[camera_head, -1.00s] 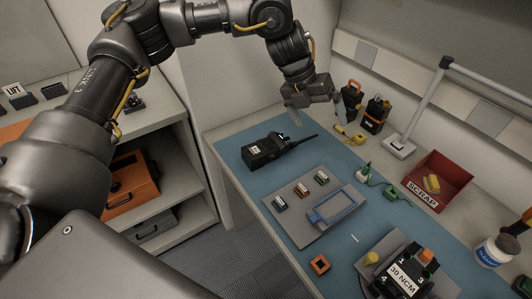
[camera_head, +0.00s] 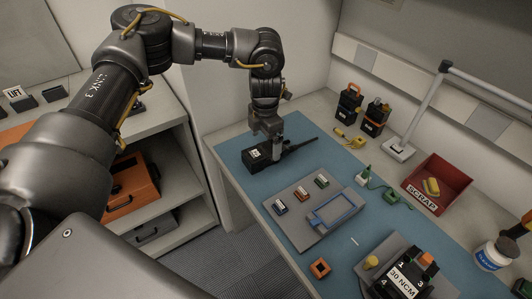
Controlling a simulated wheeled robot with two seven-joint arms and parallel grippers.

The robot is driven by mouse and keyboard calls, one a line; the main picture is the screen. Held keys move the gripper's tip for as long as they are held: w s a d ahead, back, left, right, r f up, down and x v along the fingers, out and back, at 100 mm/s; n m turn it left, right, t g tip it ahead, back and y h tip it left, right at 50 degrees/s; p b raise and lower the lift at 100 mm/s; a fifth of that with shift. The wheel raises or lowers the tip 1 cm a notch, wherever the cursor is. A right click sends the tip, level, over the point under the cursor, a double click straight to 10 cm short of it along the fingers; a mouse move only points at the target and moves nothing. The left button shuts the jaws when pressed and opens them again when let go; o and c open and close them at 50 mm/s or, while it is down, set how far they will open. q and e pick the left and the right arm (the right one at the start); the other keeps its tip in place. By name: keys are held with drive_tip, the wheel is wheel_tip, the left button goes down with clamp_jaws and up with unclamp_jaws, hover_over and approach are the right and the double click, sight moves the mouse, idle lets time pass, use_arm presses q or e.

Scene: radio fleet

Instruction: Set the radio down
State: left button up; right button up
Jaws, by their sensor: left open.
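The black radio (camera_head: 256,157) lies flat on the blue mat (camera_head: 236,142) near its far left end, its antenna pointing right. My left gripper (camera_head: 276,152) is open and points down at the radio, at the antenna end of its body. The fingers overlap the radio in the picture; I cannot tell whether they touch it. The far finger is partly hidden. My right gripper is not in view.
A grey tray (camera_head: 300,232) with small coloured blocks and a blue frame lies in front of the radio. A red scrap bin (camera_head: 449,170), a metal stand (camera_head: 399,149) and black-orange devices (camera_head: 373,117) stand toward the back. A torque fixture (camera_head: 407,275) stands front right.

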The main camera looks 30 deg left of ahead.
sight(265, 151)
use_arm(q)
drive_tip(key=shift+f, duration=0.4)
drive_tip(key=shift+s+f+p, duration=0.15)
drive_tip(key=shift+f+p, duration=0.15)
drive_tip(key=shift+f, duration=0.1)
wheel_tip(265, 151, down, 4)
drive_tip(key=shift+f+p, duration=0.2)
drive_tip(key=shift+p, duration=0.35)
